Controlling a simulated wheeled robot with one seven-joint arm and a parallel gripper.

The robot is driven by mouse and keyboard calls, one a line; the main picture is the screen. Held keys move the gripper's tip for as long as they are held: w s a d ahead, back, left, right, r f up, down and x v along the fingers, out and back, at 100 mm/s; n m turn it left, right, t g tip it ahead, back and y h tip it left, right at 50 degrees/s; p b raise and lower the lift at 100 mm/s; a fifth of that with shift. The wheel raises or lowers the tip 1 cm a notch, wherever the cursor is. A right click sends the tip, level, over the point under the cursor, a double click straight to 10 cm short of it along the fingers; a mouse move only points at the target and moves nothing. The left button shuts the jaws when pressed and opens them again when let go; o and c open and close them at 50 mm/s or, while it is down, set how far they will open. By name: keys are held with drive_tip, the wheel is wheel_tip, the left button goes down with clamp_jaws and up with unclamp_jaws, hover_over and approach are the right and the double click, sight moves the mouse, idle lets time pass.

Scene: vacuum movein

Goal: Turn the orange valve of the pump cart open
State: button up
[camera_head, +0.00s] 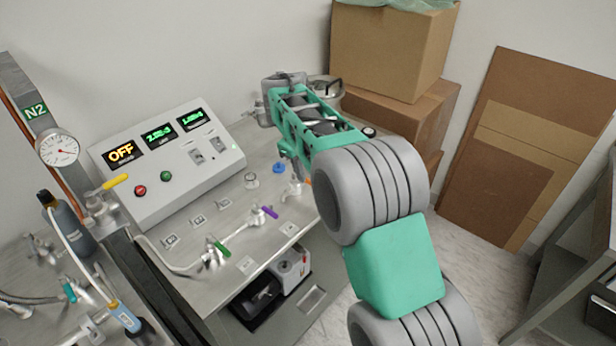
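The pump cart (218,232) stands in the middle left of the head view, with a steel top carrying pipes and valves. A small orange piece, seemingly the orange valve's handle (308,181), shows at the edge of my arm beside a metal fitting (294,188). My arm hides most of it, so its angle cannot be read. My gripper (290,151) appears to be above the cart top, behind and a little left of the orange piece. Its fingers are too small and covered to tell open from shut, and no contact with the valve shows.
Purple (269,212) and green (220,248) valve handles lie along the cart's front pipe. A control box (167,163) with an "OFF" display stands at its back left. Cardboard boxes (390,48) are stacked behind my arm. A grey shelf (570,262) stands right.

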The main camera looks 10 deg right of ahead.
sight(308, 182)
drive_tip(key=shift+w+d+f, duration=0.15)
drive_tip(key=shift+f, duration=0.75)
drive_tip(key=shift+w+d+f, duration=0.1)
drive_tip(key=shift+d+f, duration=0.05)
drive_tip(key=shift+f, duration=0.7)
clamp_jaws()
